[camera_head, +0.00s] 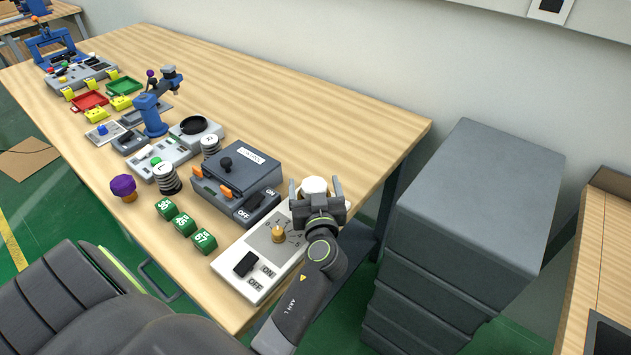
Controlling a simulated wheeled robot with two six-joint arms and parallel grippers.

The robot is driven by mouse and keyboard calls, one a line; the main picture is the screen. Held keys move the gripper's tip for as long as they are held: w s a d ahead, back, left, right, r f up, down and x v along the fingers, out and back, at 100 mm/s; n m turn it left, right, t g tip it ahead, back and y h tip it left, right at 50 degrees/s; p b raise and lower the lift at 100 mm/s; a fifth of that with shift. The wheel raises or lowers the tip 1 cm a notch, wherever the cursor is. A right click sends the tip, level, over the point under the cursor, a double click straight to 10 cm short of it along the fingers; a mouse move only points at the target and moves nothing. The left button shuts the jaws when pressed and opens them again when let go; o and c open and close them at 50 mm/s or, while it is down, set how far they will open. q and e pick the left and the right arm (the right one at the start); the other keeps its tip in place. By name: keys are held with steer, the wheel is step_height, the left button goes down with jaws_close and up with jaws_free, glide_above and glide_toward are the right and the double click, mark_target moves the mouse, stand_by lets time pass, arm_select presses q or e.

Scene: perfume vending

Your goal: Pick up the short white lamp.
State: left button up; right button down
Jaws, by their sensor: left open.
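The short white lamp (314,184) is a small white rounded piece at the far end of the white switch panel, near the table's right part. My left gripper (316,190) is over that end of the panel, with its two fingers apart. The top of the lamp shows between and just beyond the fingertips. Its lower part is hidden by the gripper, so I cannot tell whether the fingers touch it. My right gripper is not in view.
The white panel (236,281) has a gold knob (278,233) and a black ON/OFF switch (244,264). A dark grey box (238,167) stands to the left. Green numbered blocks (184,224) lie near the front edge. A grey drawer cabinet (480,190) stands right. The table's back (290,90) is clear.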

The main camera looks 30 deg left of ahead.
arm_select(q)
steer(key=shift+s+d, duration=0.1)
steer(key=shift+s, duration=0.05)
steer(key=shift+r, duration=0.1)
steer(key=shift+c, duration=0.5)
steer(key=c, duration=0.5)
steer(key=shift+c, duration=2.5)
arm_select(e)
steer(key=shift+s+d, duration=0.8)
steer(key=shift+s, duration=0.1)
